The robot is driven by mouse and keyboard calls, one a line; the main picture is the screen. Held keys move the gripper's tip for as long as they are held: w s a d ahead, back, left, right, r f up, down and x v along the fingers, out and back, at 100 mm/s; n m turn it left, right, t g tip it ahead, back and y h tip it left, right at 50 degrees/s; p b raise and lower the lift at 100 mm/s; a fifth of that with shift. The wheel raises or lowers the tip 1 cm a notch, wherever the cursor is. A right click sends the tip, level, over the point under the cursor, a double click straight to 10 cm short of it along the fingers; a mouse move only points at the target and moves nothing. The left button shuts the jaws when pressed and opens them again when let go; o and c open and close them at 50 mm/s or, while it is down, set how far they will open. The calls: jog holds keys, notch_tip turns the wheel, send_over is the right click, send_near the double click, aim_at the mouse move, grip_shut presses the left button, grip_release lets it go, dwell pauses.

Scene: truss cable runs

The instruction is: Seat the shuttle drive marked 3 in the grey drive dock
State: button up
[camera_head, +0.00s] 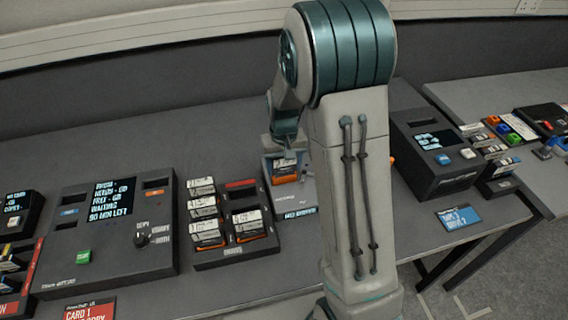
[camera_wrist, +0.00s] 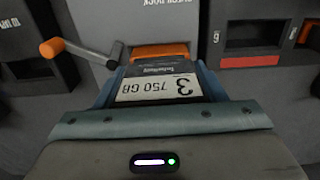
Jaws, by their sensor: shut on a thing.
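The drive marked 3 (camera_wrist: 158,88), with a white 750 GB label, sits between the two blue fingers of my gripper (camera_wrist: 160,72) in the wrist view. My gripper is shut on it. The grey drive dock (camera_wrist: 148,14) is directly beyond the drive, and an orange strip (camera_wrist: 160,50) shows at the drive's far end. I cannot tell how far the drive is inside the dock. An orange-knobbed lever (camera_wrist: 60,46) sticks out at the dock's left in the wrist view. In the head view my arm hides much of the dock (camera_head: 299,198); my gripper (camera_head: 286,160) is over it.
A dark rack of several drives (camera_head: 236,258) stands left of the dock in the head view. Further left is a console with a screen and knob (camera_head: 108,240). A dark device with a screen (camera_head: 432,150) stands right of my arm. Bare tabletop lies behind the rack.

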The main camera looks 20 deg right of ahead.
jog(key=shift+f+b, duration=0.8)
jog(key=shift+f, duration=0.25)
dwell(0.4)
jog(key=o, duration=1.5)
jog(key=shift+r+p, duration=2.6)
jog(key=shift+r, duration=1.2)
